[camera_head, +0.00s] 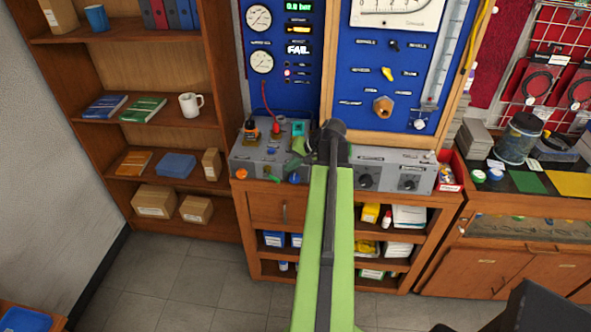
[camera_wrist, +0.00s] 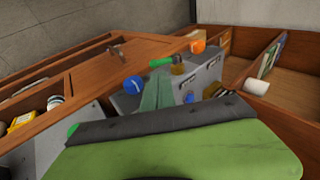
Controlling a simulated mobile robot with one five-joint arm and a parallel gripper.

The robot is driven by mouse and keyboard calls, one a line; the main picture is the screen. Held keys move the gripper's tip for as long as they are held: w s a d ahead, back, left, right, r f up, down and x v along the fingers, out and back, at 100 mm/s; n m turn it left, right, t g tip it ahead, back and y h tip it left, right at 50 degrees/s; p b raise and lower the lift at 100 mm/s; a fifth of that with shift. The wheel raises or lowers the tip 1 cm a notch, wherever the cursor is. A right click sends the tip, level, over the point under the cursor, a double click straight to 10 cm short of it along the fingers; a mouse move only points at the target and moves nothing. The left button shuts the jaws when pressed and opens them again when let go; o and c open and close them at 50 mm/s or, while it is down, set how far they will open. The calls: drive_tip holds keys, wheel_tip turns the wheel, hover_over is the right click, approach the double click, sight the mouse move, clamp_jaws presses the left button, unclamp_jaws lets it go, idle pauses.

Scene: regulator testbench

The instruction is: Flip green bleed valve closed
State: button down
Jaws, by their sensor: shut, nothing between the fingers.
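The green bleed valve handle (camera_head: 274,179) is on the front of the grey bench console, between an orange knob (camera_head: 241,173) and a blue knob (camera_head: 294,178). In the wrist view the green handle (camera_wrist: 160,62) lies sideways beside a brass-coloured fitting (camera_wrist: 178,68). My gripper (camera_head: 290,164) is over the console's left part, just above and right of the green handle, partly hidden by my arm. It is shut and empty. In the wrist view its dull green fingers (camera_wrist: 156,88) reach towards the handle. I cannot tell whether they touch it.
The console (camera_head: 400,173) continues right of my arm with black knobs. A red knob (camera_head: 276,127) and a black-and-orange fitting (camera_head: 250,131) stand on its top, close to my gripper. A wooden cabinet (camera_head: 266,208) is below. Open floor (camera_head: 190,275) lies in front.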

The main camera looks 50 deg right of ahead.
sight(275, 178)
drive_tip(key=b+x, duration=0.4)
drive_tip(key=x, duration=0.3)
drive_tip(key=shift+f, duration=0.2)
drive_tip(key=shift+w+f+b, duration=0.25)
drive_tip(key=shift+w+b, duration=0.05)
drive_tip(key=shift+b, duration=0.25)
drive_tip(key=shift+a, duration=0.1)
